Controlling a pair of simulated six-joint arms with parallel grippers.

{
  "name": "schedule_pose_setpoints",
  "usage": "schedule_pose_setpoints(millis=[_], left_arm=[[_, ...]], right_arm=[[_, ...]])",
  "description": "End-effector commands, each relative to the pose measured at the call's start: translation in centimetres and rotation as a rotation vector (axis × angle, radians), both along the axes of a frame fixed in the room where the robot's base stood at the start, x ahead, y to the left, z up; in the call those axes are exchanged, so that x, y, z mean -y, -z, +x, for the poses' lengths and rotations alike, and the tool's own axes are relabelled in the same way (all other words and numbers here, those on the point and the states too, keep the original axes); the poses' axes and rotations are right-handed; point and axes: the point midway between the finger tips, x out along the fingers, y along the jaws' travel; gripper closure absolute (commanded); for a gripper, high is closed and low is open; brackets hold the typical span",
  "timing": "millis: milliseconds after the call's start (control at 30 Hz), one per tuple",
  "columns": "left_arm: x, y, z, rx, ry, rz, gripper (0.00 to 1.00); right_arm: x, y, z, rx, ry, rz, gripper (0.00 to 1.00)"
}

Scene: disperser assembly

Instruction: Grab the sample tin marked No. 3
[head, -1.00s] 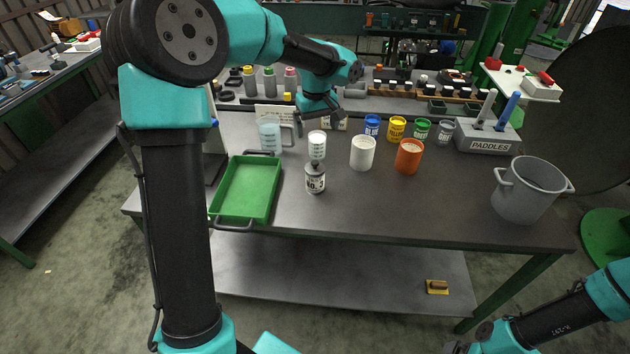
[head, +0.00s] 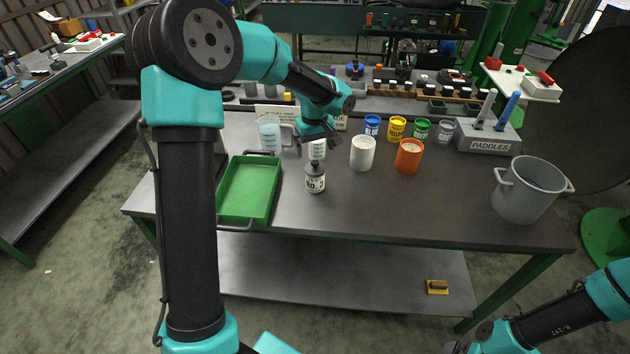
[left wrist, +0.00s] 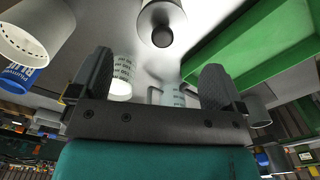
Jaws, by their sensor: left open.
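The sample tin (head: 315,179) is a small pale can with a dark knobbed lid. It stands upright on the bench, right of the green tray. Its label shows "NO.", but I cannot read the digit. My left gripper (head: 320,146) is open and empty, above and behind the tin in the head view, in front of part of a white marked cup. In the left wrist view the tin (left wrist: 161,20) shows at the top, beyond the two spread fingers of the left gripper (left wrist: 155,80), apart from them. My right gripper is out of view.
The green tray (head: 222,190) lies left of the tin. A clear jug (head: 269,134) and the white marked cup (head: 317,152) stand close behind. A white cup (head: 362,153) and an orange cup (head: 408,156) stand to the right. Bare bench lies in front and right, before the grey pot (head: 528,190).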

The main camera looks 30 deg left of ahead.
Motion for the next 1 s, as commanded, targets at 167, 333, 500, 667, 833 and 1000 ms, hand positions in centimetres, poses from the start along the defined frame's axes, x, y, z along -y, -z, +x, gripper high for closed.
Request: schedule_pose_setpoints(millis=[167,333,500,667,833,1000], left_arm=[[0.0,2.9,0.0,-0.002,0.000,0.000,0.05],[0.0,3.8,0.0,0.000,0.000,0.000,0.05],[0.0,3.9,0.0,0.000,0.000,0.000,0.05],[0.0,4.0,0.0,0.000,0.000,0.000,0.05],[0.0,5.6,-0.2,-0.004,-0.001,0.000,0.05],[0.0,8.0,-0.3,-0.004,0.001,0.000,0.05]], right_arm=[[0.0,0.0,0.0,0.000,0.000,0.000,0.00],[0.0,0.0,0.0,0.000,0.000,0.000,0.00],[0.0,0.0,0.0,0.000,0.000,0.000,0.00],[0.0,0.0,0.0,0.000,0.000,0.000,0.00],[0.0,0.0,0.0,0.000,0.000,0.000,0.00],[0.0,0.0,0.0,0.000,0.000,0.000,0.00]])
